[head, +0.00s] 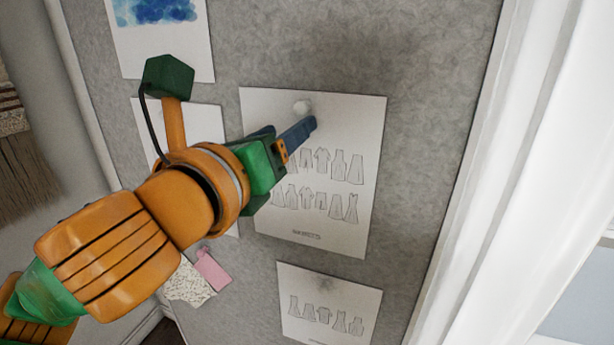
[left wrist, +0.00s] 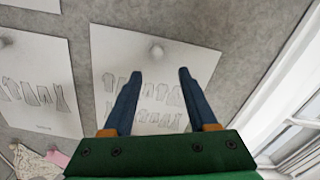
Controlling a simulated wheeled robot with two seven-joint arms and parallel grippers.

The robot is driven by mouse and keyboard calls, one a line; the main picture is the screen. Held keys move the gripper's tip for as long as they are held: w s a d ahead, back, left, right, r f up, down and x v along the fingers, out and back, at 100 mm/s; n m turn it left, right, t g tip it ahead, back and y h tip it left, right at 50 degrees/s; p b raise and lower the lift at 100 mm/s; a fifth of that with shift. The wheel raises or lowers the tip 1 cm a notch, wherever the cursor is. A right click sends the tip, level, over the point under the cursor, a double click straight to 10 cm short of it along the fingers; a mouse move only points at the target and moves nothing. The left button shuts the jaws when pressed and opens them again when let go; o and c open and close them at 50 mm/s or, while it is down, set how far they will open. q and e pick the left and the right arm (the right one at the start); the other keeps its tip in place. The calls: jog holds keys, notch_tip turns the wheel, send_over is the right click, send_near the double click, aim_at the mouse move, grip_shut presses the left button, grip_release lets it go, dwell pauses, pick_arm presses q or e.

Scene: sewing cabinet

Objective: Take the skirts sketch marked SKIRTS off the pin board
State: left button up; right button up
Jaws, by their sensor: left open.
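A white sketch sheet (head: 345,225) with two rows of small garment drawings hangs on the grey pin board (head: 430,60). My right gripper is not in view.
Another sketch sheet (head: 335,295) hangs below, and one (head: 205,115) is partly behind my arm. A blue-painted sheet (head: 170,50) is at the upper left. Fabric swatches (head: 212,270) hang lower left. A white frame (head: 510,150) stands along the right side.

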aim_at(298, 111)
pick_arm(q)
jog(key=p+x, duration=0.1)
jog(key=x, duration=0.1)
jog(key=r+p+x, duration=0.1)
jog(key=x, duration=0.1)
jog(key=p+x, duration=0.1)
jog(key=x, duration=0.1)
jog(key=shift+w+a+r+p, duration=0.15)
jog(key=shift+w+a+p, duration=0.15)
jog(key=shift+p, duration=0.1)
jog(key=shift+w+d, duration=0.15)
jog(key=shift+w, duration=0.1)
jog(key=shift+s, duration=0.1)
grip_shut()
